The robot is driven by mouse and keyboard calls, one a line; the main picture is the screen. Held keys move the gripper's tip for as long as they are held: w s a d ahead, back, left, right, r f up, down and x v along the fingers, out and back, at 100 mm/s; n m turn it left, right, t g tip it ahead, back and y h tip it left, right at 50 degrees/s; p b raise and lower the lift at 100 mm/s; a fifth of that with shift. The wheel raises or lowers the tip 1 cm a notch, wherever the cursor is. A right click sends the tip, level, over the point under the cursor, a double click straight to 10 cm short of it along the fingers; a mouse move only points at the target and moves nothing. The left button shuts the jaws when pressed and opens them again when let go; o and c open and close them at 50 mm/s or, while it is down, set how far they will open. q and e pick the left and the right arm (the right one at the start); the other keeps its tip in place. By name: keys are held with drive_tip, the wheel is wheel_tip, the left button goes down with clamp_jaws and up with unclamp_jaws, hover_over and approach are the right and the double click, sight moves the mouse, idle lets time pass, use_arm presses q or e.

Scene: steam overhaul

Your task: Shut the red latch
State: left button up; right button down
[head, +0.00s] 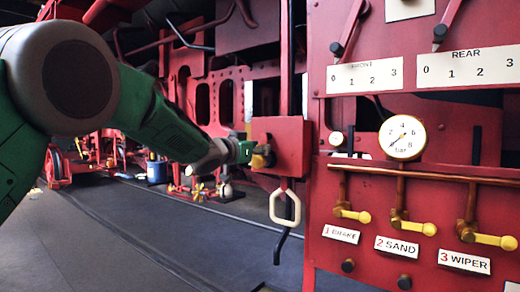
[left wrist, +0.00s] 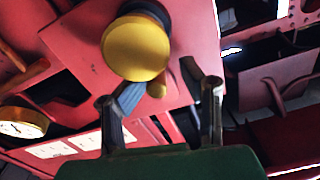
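A red box-shaped block (head: 284,146) stands out from the red locomotive frame in the head view, and a yellow knob (head: 262,158) sits on its left side. The knob shows large and round in the left wrist view (left wrist: 136,48), on a red plate (left wrist: 85,45). I cannot tell which red part is the latch. My left gripper (head: 248,152) is close to the block and knob, partly hidden. In the left wrist view its fingers (left wrist: 160,92) are spread, just below the knob, with nothing clearly held. Contact cannot be told. My right gripper is out of view.
An off-white ring handle (head: 285,207) hangs below the block. To the right, a red panel carries a round gauge (head: 402,137) and several yellow-handled valves, one of them over the BRAKE label (head: 341,234). The dark floor (head: 150,240) at left is open.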

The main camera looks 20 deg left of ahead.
use_arm(q)
drive_tip(key=shift+s+f, duration=0.1)
drive_tip(key=shift+f, duration=0.05)
drive_tip(key=v, duration=1.2)
